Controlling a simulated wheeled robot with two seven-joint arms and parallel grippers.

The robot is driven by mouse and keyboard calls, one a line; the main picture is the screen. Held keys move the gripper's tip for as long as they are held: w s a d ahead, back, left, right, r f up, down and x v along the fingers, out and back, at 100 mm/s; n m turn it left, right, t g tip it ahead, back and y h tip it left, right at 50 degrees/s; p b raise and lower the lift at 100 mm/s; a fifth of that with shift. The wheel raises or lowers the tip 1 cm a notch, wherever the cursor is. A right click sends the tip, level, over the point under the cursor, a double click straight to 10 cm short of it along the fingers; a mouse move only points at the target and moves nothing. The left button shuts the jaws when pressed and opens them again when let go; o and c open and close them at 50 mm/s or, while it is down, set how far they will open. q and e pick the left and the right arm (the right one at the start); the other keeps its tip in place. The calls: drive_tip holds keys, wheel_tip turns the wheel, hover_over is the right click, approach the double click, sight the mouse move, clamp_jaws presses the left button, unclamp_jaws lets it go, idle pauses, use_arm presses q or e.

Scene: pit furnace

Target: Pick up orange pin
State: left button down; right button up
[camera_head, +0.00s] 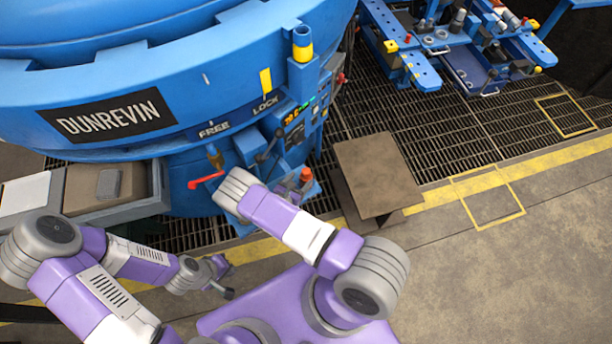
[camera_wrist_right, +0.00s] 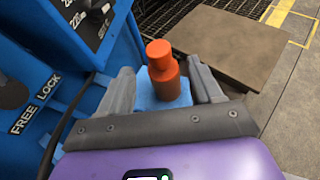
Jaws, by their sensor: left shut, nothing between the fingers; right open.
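The orange pin (camera_wrist_right: 163,72) is a short cylinder with a narrower top. It stands upright on a small blue ledge (camera_wrist_right: 150,103) on the side of the blue furnace body. In the head view the pin (camera_head: 305,175) shows just right of my right forearm. My right gripper (camera_wrist_right: 160,66) is open, with one finger on each side of the pin, and does not grip it. My left gripper (camera_head: 222,278) is shut and empty, low at the left, away from the pin.
The blue furnace (camera_head: 180,90) has a FREE/LOCK marking and a red handle (camera_head: 206,180) near my right wrist. A brown plate (camera_head: 378,175) on a stand is right of the pin. Grated floor lies behind it, and open concrete is at the right.

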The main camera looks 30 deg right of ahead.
sight(305, 173)
drive_tip(key=x, duration=0.2)
drive_tip(key=b+x, duration=0.1)
drive_tip(key=x, duration=0.3)
drive_tip(key=shift+w+d+r, duration=0.15)
drive_tip(key=shift+r, duration=0.25)
drive_tip(key=c, duration=1.2)
